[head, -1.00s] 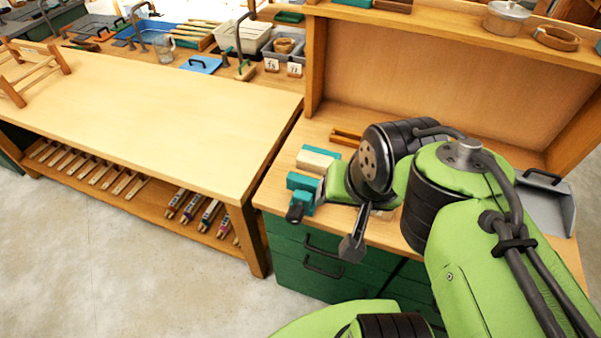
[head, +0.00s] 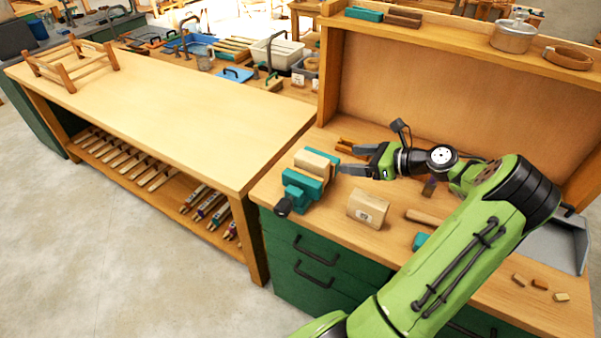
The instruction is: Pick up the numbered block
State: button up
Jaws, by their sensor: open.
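The numbered block (head: 367,207) is a pale wooden block with a small dark marking on its front face. It stands on the workbench top, near the front edge, just right of the teal vise. The marking is too small to read. My gripper (head: 347,160) is open and points left, behind and above the block in the picture. It appears apart from the block, with nothing seen between its fingers. Its fingertips show beside the vise's far end; whether they touch it I cannot tell.
The teal vise (head: 296,194) holds a pale wood piece (head: 313,165) left of the block. A wooden stick (head: 424,217) and small wood bits (head: 540,284) lie to the right. A tall back panel (head: 440,85) closes the bench's rear. A long table (head: 180,120) stands at left.

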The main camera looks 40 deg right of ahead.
aim_at(312, 158)
jog(key=b+x, duration=0.1)
jog(key=x, duration=0.3)
jog(key=b+x, duration=0.1)
jog(key=x, duration=0.4)
jog(key=b+x, duration=0.1)
jog(key=x, duration=0.4)
jog(key=shift+f+b, duration=0.3)
jog(key=shift+s+r, duration=0.1)
jog(key=c, duration=1.2)
jog(key=shift+r, duration=0.1)
notch_tip(312, 158, up, 10)
jog(key=p, duration=0.3)
jog(key=shift+p, duration=0.3)
jog(key=shift+d, duration=0.1)
